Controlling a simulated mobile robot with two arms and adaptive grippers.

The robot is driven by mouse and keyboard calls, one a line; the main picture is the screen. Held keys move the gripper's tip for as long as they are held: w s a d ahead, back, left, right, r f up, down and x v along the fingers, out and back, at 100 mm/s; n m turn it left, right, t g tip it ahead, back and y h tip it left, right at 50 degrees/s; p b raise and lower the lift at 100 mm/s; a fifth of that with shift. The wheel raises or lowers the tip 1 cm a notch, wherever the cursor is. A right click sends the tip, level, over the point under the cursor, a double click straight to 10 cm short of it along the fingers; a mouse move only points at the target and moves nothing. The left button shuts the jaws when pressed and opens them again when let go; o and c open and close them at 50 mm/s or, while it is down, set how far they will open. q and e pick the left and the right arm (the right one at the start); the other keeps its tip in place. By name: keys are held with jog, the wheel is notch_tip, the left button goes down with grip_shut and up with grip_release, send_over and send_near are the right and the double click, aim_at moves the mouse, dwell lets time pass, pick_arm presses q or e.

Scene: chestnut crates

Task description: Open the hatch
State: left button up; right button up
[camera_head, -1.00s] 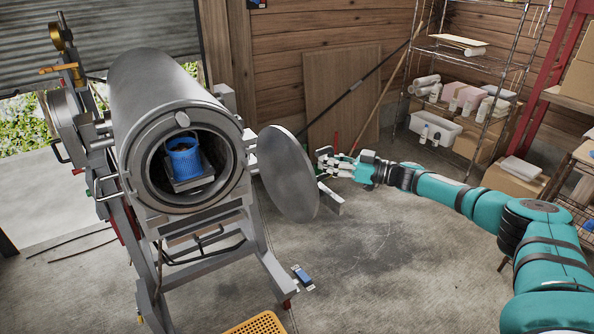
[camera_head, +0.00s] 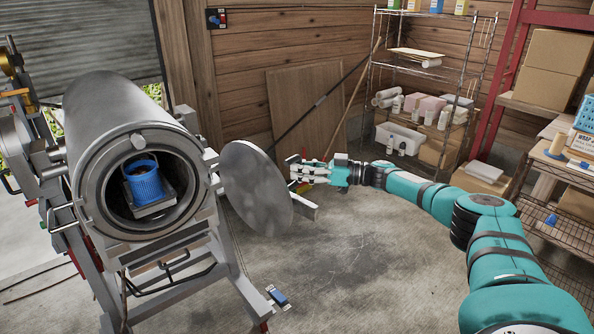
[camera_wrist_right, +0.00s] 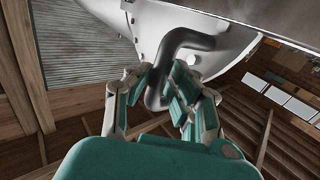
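The hatch (camera_head: 257,187) is a round grey metal disc. It stands swung open to the right of the drum's mouth (camera_head: 88,190), so the round opening is uncovered. A blue basket (camera_head: 143,182) sits inside the drum. My right gripper (camera_head: 295,168) is at the far side of the hatch, near its right edge. In the right wrist view the dark bent hatch handle (camera_wrist_right: 188,42) runs down between the fingers of my right gripper (camera_wrist_right: 163,80), which are closed around it. The hatch hides the handle in the head view. My left gripper is out of view.
The drum stands on a grey metal frame (camera_head: 235,280). A small blue-and-white item (camera_head: 278,298) is near the frame's leg. A wire shelf (camera_head: 440,75) and stacked boxes (camera_head: 553,62) are at the back right. The concrete floor (camera_head: 350,270) below my right arm is clear.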

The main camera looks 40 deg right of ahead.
jog(key=shift+o, duration=1.1)
jog(key=shift+s, duration=0.15)
jog(key=shift+o, duration=0.6)
jog(key=shift+a, duration=0.1)
jog(key=shift+w+a+f, duration=0.15)
jog(key=shift+w+a, duration=0.1)
jog(key=shift+w, duration=0.15)
jog(key=v, duration=1.2)
